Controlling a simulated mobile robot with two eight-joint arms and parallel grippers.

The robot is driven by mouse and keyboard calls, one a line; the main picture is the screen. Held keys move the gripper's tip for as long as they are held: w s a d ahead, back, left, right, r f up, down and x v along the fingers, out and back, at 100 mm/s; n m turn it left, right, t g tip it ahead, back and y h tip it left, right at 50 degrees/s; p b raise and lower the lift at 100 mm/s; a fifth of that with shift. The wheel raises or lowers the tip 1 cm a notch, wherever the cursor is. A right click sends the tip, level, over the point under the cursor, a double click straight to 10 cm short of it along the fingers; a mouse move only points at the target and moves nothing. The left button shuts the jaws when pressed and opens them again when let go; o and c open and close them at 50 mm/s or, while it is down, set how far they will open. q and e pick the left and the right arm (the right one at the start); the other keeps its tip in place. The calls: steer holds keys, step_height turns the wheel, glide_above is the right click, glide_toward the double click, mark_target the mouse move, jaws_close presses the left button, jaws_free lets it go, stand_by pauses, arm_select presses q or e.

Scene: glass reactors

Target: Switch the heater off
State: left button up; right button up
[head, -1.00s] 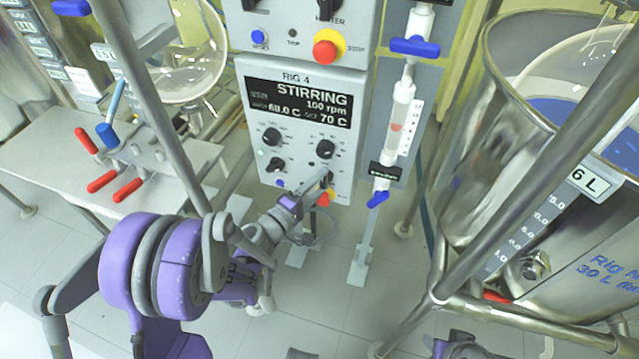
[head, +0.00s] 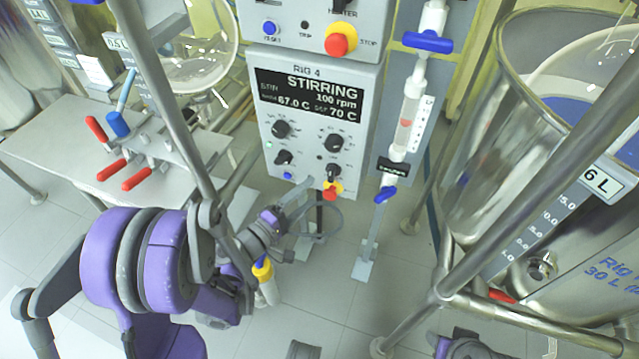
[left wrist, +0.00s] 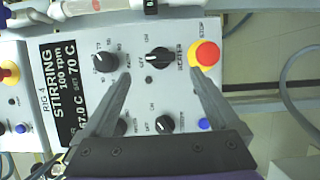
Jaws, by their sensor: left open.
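The grey RIG 4 control box (head: 265,125) stands in the middle of the head view. Its display (head: 309,93) reads STIRRING, 100 rpm, 67.0 C and set 70 C. The black heater knob (head: 333,172) is at the box's lower right, just above the red stop button (head: 331,191). In the left wrist view the heater knob (left wrist: 155,57) lies beyond and between my open fingertips, beside the stop button (left wrist: 205,54). My left gripper (head: 297,190) is open and empty, apart from the knob, to its lower left. My right gripper is not clearly visible.
Three other knobs, including the upper right one (head: 334,142), and a blue button (head: 287,175) share the panel. A flowmeter with blue valves (head: 428,41) stands right of the box. A large steel vessel (head: 590,265) with frame bars fills the right. A bench (head: 60,150) is at left.

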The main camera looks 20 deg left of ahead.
arm_select(q)
steer(key=shift+v, duration=1.5)
